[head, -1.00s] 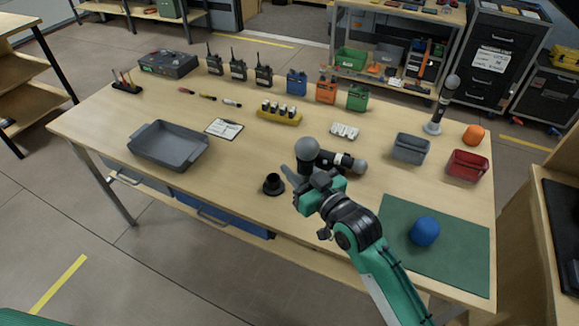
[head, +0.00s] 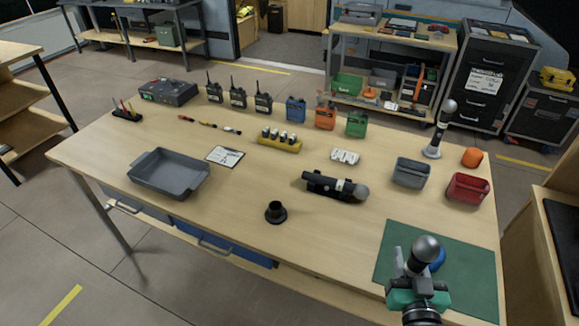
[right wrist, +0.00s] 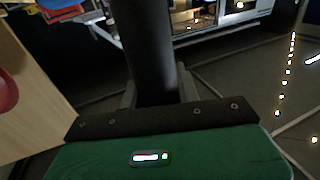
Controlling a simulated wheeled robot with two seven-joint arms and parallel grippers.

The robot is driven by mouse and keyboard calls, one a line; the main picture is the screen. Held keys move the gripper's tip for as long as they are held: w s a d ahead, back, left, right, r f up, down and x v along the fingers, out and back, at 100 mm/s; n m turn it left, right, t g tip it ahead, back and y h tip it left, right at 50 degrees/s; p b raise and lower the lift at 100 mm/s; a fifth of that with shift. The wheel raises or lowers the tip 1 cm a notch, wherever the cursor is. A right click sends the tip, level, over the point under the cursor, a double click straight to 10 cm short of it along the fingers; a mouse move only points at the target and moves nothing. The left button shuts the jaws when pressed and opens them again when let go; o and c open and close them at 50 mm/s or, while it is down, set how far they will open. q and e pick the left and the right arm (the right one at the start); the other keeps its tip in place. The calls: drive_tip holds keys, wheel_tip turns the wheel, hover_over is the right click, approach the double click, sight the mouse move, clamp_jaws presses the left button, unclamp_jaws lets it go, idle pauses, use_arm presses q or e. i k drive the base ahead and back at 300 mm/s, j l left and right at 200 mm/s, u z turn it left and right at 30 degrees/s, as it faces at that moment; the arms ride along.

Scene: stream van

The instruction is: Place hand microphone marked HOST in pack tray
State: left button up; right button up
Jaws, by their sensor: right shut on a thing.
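My right gripper (head: 417,282) is shut on a black hand microphone with a grey ball head (head: 426,248). It holds the microphone upright above the green mat at the table's right front. The dark microphone handle (right wrist: 150,50) rises between the fingers in the right wrist view. No HOST marking can be read on it. The grey tray (head: 168,182), which looks like the pack tray, is empty at the table's left, far from the gripper. A second microphone (head: 345,188) lies in a black cradle mid-table. A third (head: 440,128) stands upright at the back right. My left gripper is out of view.
A black round holder (head: 275,212) stands empty at the front middle. A blue ball (head: 438,260) sits on the green mat (head: 470,270), partly hidden. Grey (head: 411,173) and red (head: 467,188) bins stand at right. Radios and coloured packs line the back.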

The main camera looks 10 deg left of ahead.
sight(165, 182)
drive_tip(key=i+j, duration=0.1)
drive_tip(key=j, duration=0.6)
drive_tip(key=i+j, duration=0.1)
drive_tip(key=j, duration=1.35)
drive_tip(key=i+j, duration=0.15)
drive_tip(key=j, duration=0.6)
drive_tip(key=i+j, duration=0.1)
drive_tip(key=j, duration=0.6)
drive_tip(key=z, duration=0.05)
